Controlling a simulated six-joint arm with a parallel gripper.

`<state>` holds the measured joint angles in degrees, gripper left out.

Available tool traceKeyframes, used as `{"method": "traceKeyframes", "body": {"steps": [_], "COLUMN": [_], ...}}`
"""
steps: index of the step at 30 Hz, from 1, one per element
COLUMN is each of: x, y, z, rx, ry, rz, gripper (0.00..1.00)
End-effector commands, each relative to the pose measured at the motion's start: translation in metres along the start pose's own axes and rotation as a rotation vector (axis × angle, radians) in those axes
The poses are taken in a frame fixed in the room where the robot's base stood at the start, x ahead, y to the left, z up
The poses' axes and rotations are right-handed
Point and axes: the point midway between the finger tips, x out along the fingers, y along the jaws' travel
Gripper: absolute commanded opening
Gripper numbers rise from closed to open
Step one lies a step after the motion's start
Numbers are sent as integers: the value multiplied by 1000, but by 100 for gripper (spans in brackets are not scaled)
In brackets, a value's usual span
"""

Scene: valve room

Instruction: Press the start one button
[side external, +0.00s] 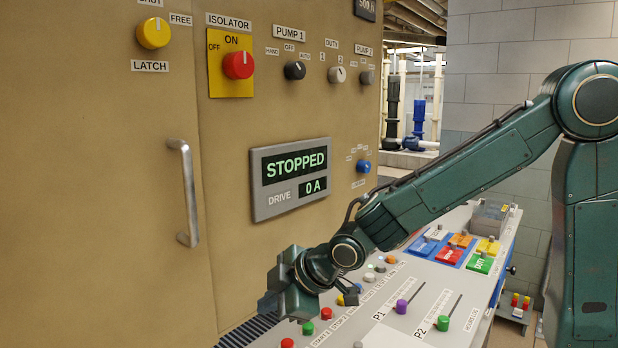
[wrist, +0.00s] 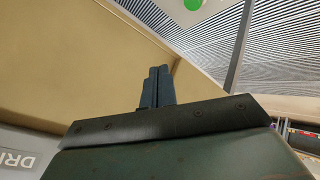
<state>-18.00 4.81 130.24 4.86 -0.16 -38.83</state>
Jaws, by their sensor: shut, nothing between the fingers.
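The sloping console (side external: 440,285) carries a row of small round buttons. A green button (side external: 307,328) and a red button (side external: 287,342) lie near the front, with another red button (side external: 326,313) behind them. The small labels beside them are too blurred to tell which is start one. My gripper (side external: 265,302) is over the console's left edge, close to the cabinet, above and left of the green button and apart from it. In the wrist view my gripper's fingers (wrist: 157,87) are shut together and empty. My wrist hides part of the button row.
The tan cabinet (side external: 90,220) rises at the left with a vertical handle (side external: 187,195). Its drive display (side external: 290,178) reads STOPPED, 0 A. Purple (side external: 401,307) and green (side external: 443,323) slider knobs and several coloured switch plates stand on the console right of my gripper.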

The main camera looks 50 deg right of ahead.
Motion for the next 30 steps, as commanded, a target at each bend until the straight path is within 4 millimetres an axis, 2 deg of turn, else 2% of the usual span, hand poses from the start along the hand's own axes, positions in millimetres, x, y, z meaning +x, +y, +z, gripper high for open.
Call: {"method": "traceKeyframes", "body": {"steps": [5,17,30], "x": [8,8,25], "y": [-2,-3,-14], "z": [-4,-4,8], "rx": [-28,-29,-28], "ry": [10,11,7], "rz": [3,3,1], "gripper": [0,0,0]}}
